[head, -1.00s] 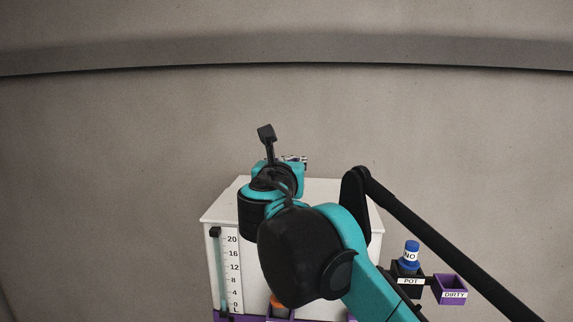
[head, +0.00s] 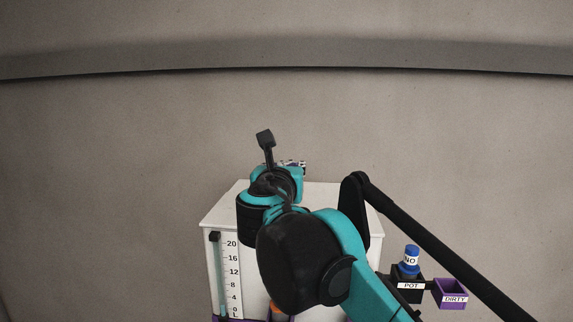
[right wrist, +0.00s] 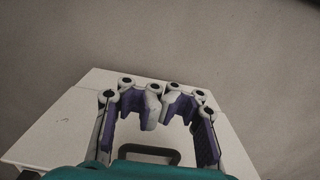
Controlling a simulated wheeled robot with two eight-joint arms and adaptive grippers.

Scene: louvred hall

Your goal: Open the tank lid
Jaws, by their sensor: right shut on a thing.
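The white tank (head: 228,278) stands in front of me, its lid (head: 322,196) lying flat on top as far as I can see. My right arm covers much of it in the head view. My right gripper (head: 293,163) is over the lid, mostly hidden behind my wrist. In the right wrist view, its fingers (right wrist: 165,108) reach over the white lid (right wrist: 72,118), and a dark loop handle (right wrist: 148,151) shows between them. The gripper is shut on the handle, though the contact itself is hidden. My left gripper is not in view.
A level gauge (head: 231,272) with numbers runs down the tank's left front. To the right are a black POT holder (head: 408,286) with a blue-capped bottle (head: 411,258) and a purple DIRTY bin (head: 451,293). A plain wall stands behind.

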